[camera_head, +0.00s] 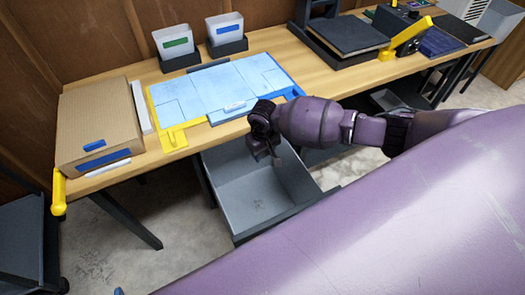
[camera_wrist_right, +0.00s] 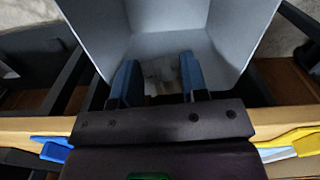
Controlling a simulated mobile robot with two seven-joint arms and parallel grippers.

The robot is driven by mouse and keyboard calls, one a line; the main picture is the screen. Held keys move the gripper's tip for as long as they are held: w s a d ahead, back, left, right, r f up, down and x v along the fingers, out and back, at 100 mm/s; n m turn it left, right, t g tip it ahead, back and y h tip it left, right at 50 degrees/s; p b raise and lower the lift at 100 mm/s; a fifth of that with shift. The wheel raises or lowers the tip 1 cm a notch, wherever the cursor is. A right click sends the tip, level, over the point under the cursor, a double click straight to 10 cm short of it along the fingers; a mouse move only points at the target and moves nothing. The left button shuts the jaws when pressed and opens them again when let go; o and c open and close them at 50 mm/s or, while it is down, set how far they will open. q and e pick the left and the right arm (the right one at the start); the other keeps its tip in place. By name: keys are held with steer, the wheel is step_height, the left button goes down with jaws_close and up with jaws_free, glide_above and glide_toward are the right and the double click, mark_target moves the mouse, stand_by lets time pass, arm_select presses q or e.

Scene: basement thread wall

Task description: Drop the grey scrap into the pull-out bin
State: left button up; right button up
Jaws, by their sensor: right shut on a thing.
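The pull-out bin (camera_head: 240,197) is an open grey tray below the front edge of the workbench. My right gripper (camera_head: 270,156) is over the bin's back part, pointing down. In the right wrist view, its two blue fingers (camera_wrist_right: 158,72) stand apart, with a pale grey piece between them, apparently the grey scrap (camera_wrist_right: 160,74). The bin's pale inner walls (camera_wrist_right: 225,30) surround the fingers in that view. In the head view the scrap is hidden by the gripper. My left gripper is not in view.
The wooden bench (camera_head: 280,50) holds a cardboard box (camera_head: 100,120), a light blue mat (camera_head: 215,85) with yellow and blue edging, and two labelled containers (camera_head: 176,40) (camera_head: 225,30). A yellow-handled device (camera_head: 405,40) stands at right. Concrete floor (camera_head: 165,210) is clear left of the bin.

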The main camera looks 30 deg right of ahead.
steer(key=o, duration=1)
steer(key=shift+c, duration=0.2)
step_height(320, 180, up, 11)
steer(key=p, duration=0.1)
steer(key=shift+f+p, duration=0.15)
steer(key=shift+p, duration=0.2)
